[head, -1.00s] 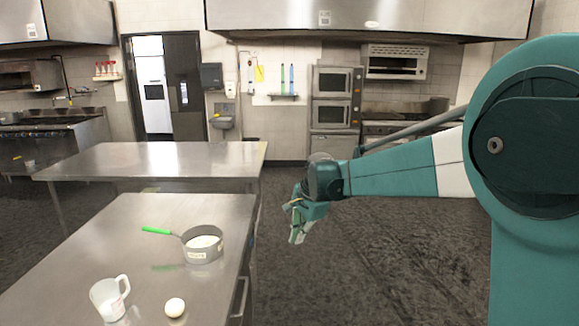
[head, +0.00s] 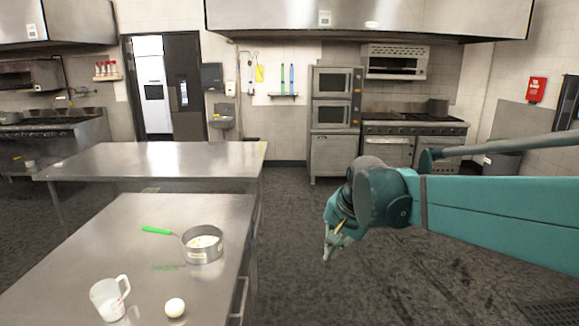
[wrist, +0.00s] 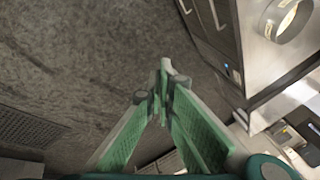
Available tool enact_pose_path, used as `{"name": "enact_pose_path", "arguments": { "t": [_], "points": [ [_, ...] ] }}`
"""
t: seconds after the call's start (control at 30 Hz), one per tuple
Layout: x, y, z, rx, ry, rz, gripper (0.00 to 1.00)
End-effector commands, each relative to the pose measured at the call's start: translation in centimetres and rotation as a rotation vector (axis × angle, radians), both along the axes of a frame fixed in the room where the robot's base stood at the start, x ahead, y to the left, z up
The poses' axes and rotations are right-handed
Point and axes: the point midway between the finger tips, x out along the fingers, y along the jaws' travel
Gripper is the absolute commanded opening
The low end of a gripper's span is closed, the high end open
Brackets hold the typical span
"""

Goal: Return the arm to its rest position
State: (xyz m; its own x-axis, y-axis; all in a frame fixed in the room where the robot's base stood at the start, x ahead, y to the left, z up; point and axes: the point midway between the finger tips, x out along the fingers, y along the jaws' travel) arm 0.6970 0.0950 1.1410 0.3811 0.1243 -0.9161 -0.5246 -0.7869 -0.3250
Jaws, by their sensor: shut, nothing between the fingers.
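My gripper (head: 331,247) hangs over the open floor to the right of the near steel table in the head view, with its fingers pointing down. In the wrist view its green fingers (wrist: 163,88) meet at the tips with nothing between them. My teal arm reaches in from the right edge of the head view. The gripper is apart from the table and touches nothing that I can see.
The near steel table (head: 130,255) holds a pan (head: 203,252) with a green handle, a measuring cup (head: 107,299) and a white ball-like object (head: 175,307). A second steel table (head: 150,160) stands behind. Dark floor (head: 300,215) is clear around the gripper.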

Motion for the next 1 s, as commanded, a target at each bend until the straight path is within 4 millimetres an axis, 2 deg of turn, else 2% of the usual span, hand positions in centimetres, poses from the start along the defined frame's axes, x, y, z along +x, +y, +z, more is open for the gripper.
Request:
{"name": "enact_pose_path", "arguments": {
  "t": [0.03,0.5,1.0],
  "points": [
    [-1.0,-0.4,0.1,-0.010,-0.010,0.014,0.00],
    [-9.2,-3.9,0.3,-0.120,-0.097,0.169,0.00],
    [-17.5,-6.9,-1.5,-0.252,-0.179,0.329,0.00]
  ]
}}
